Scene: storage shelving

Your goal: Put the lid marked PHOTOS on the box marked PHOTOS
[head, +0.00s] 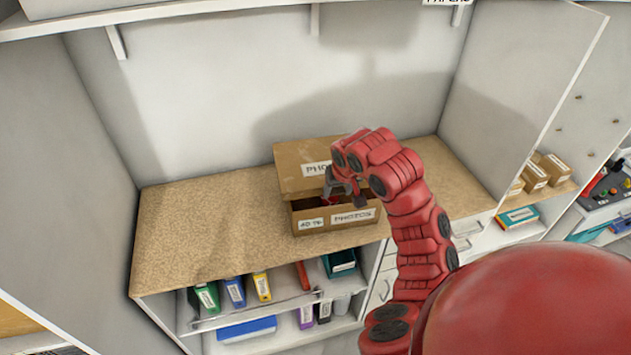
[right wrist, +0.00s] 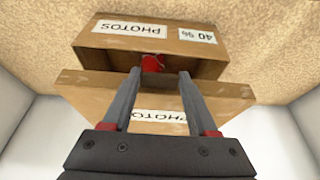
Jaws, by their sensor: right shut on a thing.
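The brown cardboard box marked PHOTOS (head: 307,213) stands on the cork-coloured worktop, its front label facing me and a dark gap showing at its top. A brown lid (head: 291,178), its label partly covered and reading PHO, is above and behind the box's front edge, apart from that edge. My right gripper (head: 341,188) is at the lid and appears shut on it. In the right wrist view the gripper (right wrist: 160,73) has its fingers across the lid (right wrist: 82,92), and the box (right wrist: 107,48) lies beyond. Whether the lid's back edge touches the box is hidden. My left gripper is out of view.
A small red thing (right wrist: 152,62) shows at the box opening. The worktop (head: 200,225) is clear on the left. Below it are coloured binders (head: 234,292) and a teal bin (head: 340,263). Side panels flank the worktop, and a shelf edge (head: 200,13) runs above.

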